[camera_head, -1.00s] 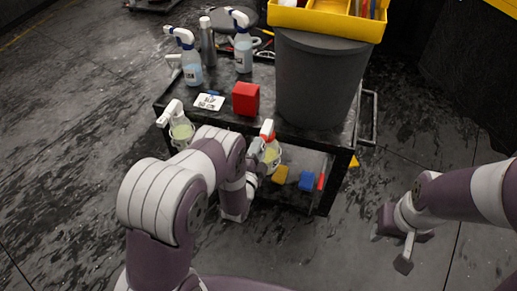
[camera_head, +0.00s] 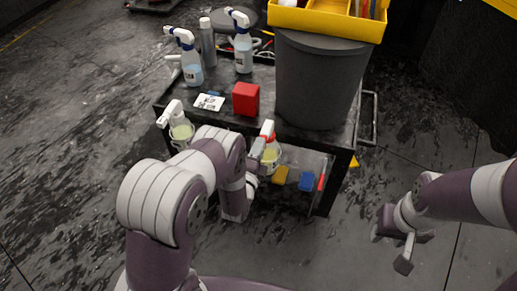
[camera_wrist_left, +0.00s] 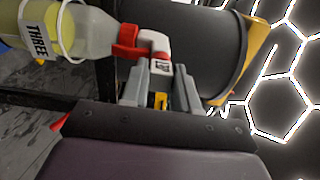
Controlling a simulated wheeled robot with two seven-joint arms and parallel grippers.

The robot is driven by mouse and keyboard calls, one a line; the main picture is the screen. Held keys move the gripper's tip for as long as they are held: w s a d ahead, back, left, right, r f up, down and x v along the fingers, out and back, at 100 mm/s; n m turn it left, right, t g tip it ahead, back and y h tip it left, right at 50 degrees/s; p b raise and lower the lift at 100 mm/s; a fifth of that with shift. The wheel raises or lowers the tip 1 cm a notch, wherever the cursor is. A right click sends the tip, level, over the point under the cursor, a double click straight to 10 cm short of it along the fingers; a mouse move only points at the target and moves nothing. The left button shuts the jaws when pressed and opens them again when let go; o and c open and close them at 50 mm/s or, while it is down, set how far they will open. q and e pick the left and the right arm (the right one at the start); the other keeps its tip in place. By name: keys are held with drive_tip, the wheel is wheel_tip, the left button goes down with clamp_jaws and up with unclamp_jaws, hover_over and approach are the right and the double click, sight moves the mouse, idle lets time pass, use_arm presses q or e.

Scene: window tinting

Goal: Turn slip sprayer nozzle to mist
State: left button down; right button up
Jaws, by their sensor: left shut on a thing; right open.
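A sprayer bottle with yellowish liquid (camera_head: 271,156), a red collar and a white head (camera_head: 267,129) hangs at the cart's near side. In the left wrist view the bottle (camera_wrist_left: 85,32) lies sideways in the picture, with a label reading THREE. Its red part (camera_wrist_left: 127,44) leads to a white nozzle end (camera_wrist_left: 160,66) with a small dark printed mark. My left gripper (camera_head: 259,147) is at the sprayer head, and its fingers (camera_wrist_left: 160,80) are shut on the nozzle end. The nozzle setting is not readable. My right gripper (camera_head: 402,246) is open and empty, away from the cart.
A second hanging sprayer (camera_head: 181,130) is left of my left arm. The black cart (camera_head: 225,116) carries a red block (camera_head: 246,99), blue spray bottles (camera_head: 243,52), a white card (camera_head: 209,102) and a grey bin (camera_head: 318,85) under a yellow tray (camera_head: 325,20).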

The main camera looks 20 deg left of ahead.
use_arm(q)
drive_tip(key=c, duration=0.9)
unclamp_jaws()
drive_tip(key=shift+s, duration=0.1)
drive_tip(key=s, duration=0.6)
drive_tip(key=s+p, duration=0.1)
drive_tip(key=s, duration=0.5)
drive_tip(key=shift+s+a, duration=0.2)
drive_tip(key=shift+s, duration=0.05)
